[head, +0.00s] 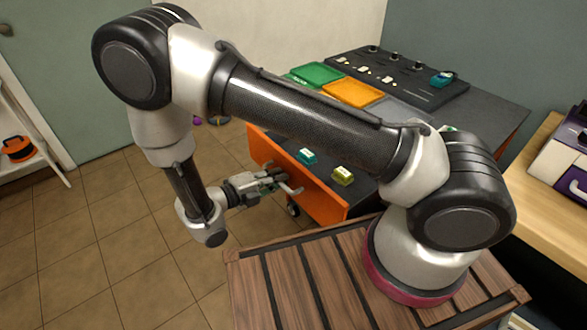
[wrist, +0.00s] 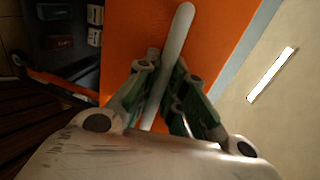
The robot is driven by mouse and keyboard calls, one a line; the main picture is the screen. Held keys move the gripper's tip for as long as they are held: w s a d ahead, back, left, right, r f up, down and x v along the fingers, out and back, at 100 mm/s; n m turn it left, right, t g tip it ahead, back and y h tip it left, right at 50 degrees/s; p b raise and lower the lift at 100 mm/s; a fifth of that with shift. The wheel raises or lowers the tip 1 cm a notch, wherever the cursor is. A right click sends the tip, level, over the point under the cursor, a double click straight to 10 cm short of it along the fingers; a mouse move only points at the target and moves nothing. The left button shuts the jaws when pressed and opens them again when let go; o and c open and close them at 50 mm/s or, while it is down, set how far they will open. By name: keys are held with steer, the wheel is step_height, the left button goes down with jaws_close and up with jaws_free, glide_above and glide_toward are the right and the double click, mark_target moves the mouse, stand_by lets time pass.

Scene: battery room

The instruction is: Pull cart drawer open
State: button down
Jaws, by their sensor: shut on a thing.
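The cart drawer (head: 297,176) has an orange front and stands pulled out from the cart, with its dark inside showing. Inside it lie a teal block (head: 307,156) and a yellow block (head: 343,176). My gripper (head: 278,182) is at the outer face of the drawer front. In the wrist view my gripper (wrist: 163,92) is shut around the pale bar handle (wrist: 178,35), which runs across the orange front (wrist: 125,40). Part of the handle is hidden between the fingers. My arm hides part of the cart in the head view.
The dark cart top (head: 480,118) holds a green tray (head: 317,74), an orange tray (head: 352,92) and a black panel (head: 400,75). A wooden bench (head: 548,200) stands at the right. A shelf with an orange item (head: 17,148) is at the far left. The tiled floor (head: 100,235) before the drawer is clear.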

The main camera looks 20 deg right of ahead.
steer(key=shift+f+v, duration=0.2)
steer(key=shift+v, duration=0.7)
steer(key=shift+f+v, duration=0.2)
steer(key=shift+v, duration=0.75)
steer(key=c, duration=1.5)
jaws_free()
steer(key=v, duration=1.2)
steer(key=shift+f, duration=0.1)
